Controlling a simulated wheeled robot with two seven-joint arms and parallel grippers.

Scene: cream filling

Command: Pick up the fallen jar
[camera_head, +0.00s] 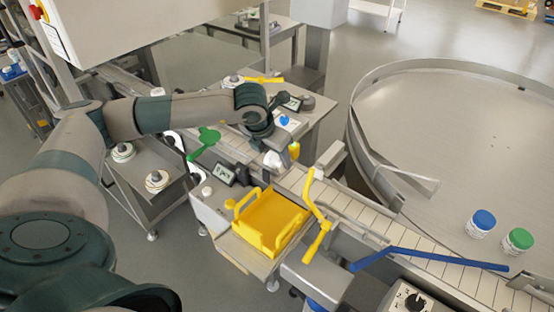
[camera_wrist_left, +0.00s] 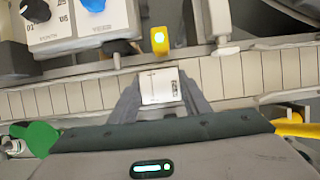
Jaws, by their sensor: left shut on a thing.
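My left gripper (camera_head: 266,146) reaches in from the left to the conveyor in the middle of the head view. In the left wrist view my left gripper (camera_wrist_left: 160,92) is shut on a white jar (camera_wrist_left: 159,86), with a finger at each side of it. The jar also shows as a small white shape (camera_head: 272,160) under the gripper in the head view. The gripper hides much of it, and I cannot tell whether it touches the belt. My right gripper is in neither view.
The slatted conveyor (camera_head: 352,208) runs toward the lower right, with a yellow rail (camera_head: 314,205) and a blue rail (camera_head: 430,258) along it. A yellow tray (camera_head: 268,222) stands in front. Blue-lidded (camera_head: 481,224) and green-lidded (camera_head: 517,242) jars stand on the round table (camera_head: 460,130).

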